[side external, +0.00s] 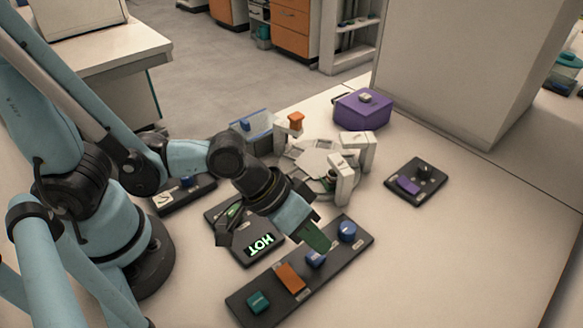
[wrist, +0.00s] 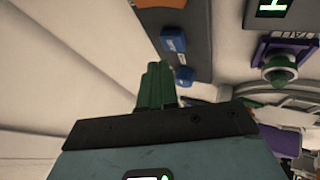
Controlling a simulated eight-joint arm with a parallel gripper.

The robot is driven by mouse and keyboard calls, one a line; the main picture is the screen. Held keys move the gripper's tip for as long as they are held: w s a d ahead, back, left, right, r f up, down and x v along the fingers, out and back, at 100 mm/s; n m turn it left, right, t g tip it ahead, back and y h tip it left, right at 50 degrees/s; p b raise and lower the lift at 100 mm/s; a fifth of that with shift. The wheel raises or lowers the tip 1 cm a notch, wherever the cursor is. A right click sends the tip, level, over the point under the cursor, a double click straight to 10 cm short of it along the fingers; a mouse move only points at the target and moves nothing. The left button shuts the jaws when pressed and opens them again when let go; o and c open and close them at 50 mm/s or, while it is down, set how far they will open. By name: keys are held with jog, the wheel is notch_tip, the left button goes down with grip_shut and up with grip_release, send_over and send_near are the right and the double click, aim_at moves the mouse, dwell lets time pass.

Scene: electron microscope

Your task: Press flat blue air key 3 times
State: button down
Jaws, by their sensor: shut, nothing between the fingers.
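A dark panel strip (side external: 268,299) lies on the table. It carries a flat blue key (side external: 314,260) between an orange key (side external: 290,278) and a round, taller blue button (side external: 347,231). In the wrist view the flat blue key (wrist: 172,40) shows just beyond the fingertips, and the other blue button (wrist: 184,76) is beside them. My gripper (side external: 322,246) has green fingers that are shut and empty. It also shows in the wrist view (wrist: 158,70). The fingertips are close to the flat blue key and partly cover it in the side view; I cannot tell whether they touch it.
A teal key (side external: 258,302) sits at the strip's near end. A white clamp-like fixture (side external: 325,163), a purple box (side external: 362,110) and a small dark panel (side external: 416,181) stand behind. The right front table is clear.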

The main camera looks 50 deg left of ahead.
jog(key=shift+r, duration=2.35)
notch_tip(320, 180, up, 7)
jog(key=g+y, duration=0.5)
send_over(317, 255)
jog(key=shift+r+n+y, duration=0.3)
jog(key=shift+n, duration=0.2)
notch_tip(317, 255, down, 14)
jog(key=shift+f, duration=0.1)
